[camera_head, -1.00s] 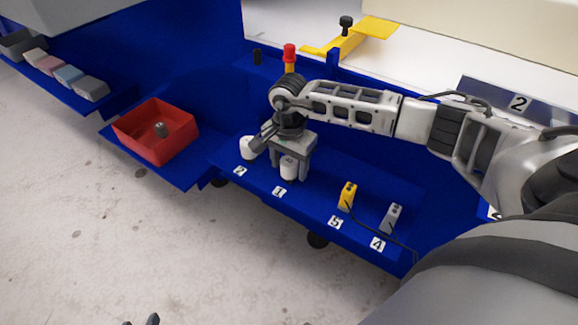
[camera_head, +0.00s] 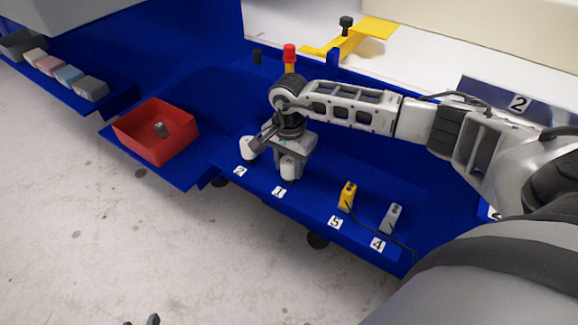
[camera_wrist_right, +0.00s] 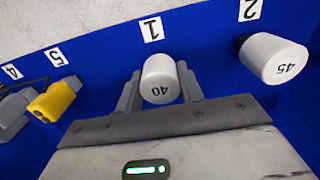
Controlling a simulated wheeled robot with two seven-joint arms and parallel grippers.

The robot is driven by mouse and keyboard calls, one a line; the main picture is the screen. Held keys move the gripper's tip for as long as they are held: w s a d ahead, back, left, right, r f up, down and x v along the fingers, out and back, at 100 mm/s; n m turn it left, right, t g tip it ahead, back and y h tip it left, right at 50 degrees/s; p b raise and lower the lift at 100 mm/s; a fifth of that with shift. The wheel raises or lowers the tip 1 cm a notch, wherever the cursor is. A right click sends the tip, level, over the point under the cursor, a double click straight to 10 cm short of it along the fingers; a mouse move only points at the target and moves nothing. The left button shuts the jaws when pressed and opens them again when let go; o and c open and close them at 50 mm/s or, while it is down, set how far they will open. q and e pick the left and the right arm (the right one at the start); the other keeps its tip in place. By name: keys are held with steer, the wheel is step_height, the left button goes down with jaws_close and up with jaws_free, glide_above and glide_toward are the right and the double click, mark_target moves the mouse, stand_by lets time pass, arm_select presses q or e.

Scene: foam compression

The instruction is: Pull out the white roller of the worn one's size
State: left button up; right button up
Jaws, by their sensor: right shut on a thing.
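A white roller marked 40 (camera_wrist_right: 160,84) is at label 1 on the blue shelf (camera_head: 305,212). My right gripper (camera_wrist_right: 160,90) is shut on it, one finger on each side; in the head view the gripper (camera_head: 290,172) partly covers this roller. A second white roller, marked 45 (camera_wrist_right: 274,59), is at label 2, apart from the gripper; it also shows in the head view (camera_head: 249,147). A small grey roller-like piece (camera_head: 161,129) lies in the red bin (camera_head: 152,154); no marking on it is legible. Dark tips at the bottom edge may be my left gripper (camera_head: 142,321).
A yellow block (camera_head: 347,197) with a cable is at label 5 and a grey block (camera_head: 391,218) at label 4, right of the rollers. A red-topped post (camera_head: 290,54) stands behind my right wrist. Several coloured blocks (camera_head: 60,72) sit on the far left shelf.

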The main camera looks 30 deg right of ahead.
mark_target(289, 161)
steer(key=shift+r+p, duration=0.95)
steer(key=shift+r, duration=0.4)
stand_by(0.4)
steer(key=shift+r+p, duration=1.6)
steer(key=shift+r, duration=0.8)
